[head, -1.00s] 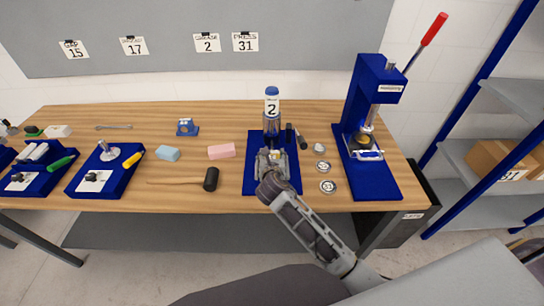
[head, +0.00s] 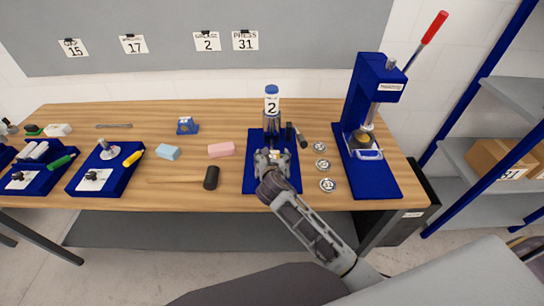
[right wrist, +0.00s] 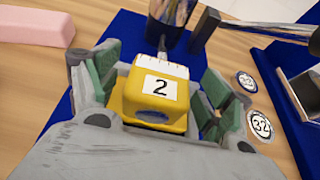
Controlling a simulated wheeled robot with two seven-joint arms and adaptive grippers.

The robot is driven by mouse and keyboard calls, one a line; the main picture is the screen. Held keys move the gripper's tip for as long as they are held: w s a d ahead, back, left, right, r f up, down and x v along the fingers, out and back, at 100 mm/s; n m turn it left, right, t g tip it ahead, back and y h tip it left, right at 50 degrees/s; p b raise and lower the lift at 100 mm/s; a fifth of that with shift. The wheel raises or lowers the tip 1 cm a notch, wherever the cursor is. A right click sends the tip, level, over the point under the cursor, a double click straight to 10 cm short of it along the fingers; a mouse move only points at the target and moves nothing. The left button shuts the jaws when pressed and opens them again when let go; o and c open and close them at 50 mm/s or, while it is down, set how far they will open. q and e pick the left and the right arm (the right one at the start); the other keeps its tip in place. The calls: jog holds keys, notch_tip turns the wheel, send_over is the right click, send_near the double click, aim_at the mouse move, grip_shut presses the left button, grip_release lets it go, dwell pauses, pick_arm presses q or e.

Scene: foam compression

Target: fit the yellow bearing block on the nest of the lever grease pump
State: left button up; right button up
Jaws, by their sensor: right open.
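The yellow bearing block (right wrist: 152,108) carries a white label with a 2 and a scale-like strip on its top edge. It sits between the green-padded fingers of my right gripper (head: 271,157), which are open on either side of it. The lever grease pump (head: 271,120) has an upright cylinder with a blue cap and a 2 label, on a blue base plate (head: 257,184). My right gripper is over the front of this plate. The block hides the nest, so I cannot tell whether it is fully seated. My left gripper is out of view.
A pink block (head: 221,150) and a black mallet head (head: 211,178) lie left of the pump. Several round discs (head: 327,185) lie to its right, before the blue press (head: 375,120) with its red-handled lever. Blue trays (head: 105,170) stand at the left.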

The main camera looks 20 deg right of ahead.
jog(key=shift+s+r, duration=0.1)
jog(key=shift+s, duration=0.05)
jog(key=v, duration=1.1)
jog(key=shift+s, duration=0.3)
jog(key=shift+a, duration=0.15)
dwell(1.0)
